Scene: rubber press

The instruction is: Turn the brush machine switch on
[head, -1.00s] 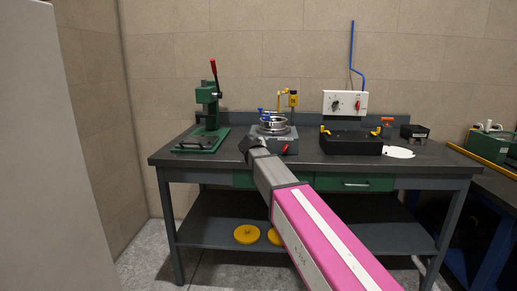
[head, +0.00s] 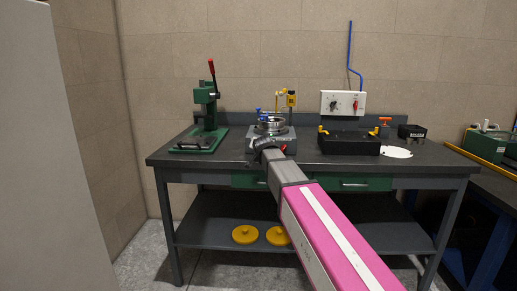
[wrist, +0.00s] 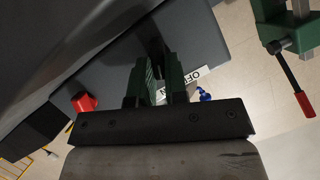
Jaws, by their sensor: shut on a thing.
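The brush machine (head: 284,133) is a grey box with a round metal bowl (head: 271,124) on top, in the middle of the bench. A red knob (head: 290,148) sits low on its front; a red knob also shows at the left of the wrist view (wrist: 84,102). My gripper (head: 258,143) is at the machine's front, left of this knob. In the wrist view, my gripper (wrist: 158,72) has its green-padded fingers close around a dark part, the switch, largely hidden between them. A white label (wrist: 205,78) with partly covered lettering, starting "OF", lies just right of the fingers.
A green press (head: 207,115) with a red-tipped lever stands left on the bench. A black tray (head: 350,143) and a white control box (head: 343,104) are to the right. A yellow post (head: 291,98) rises behind the machine. Bench (head: 430,160) is clear along the front right.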

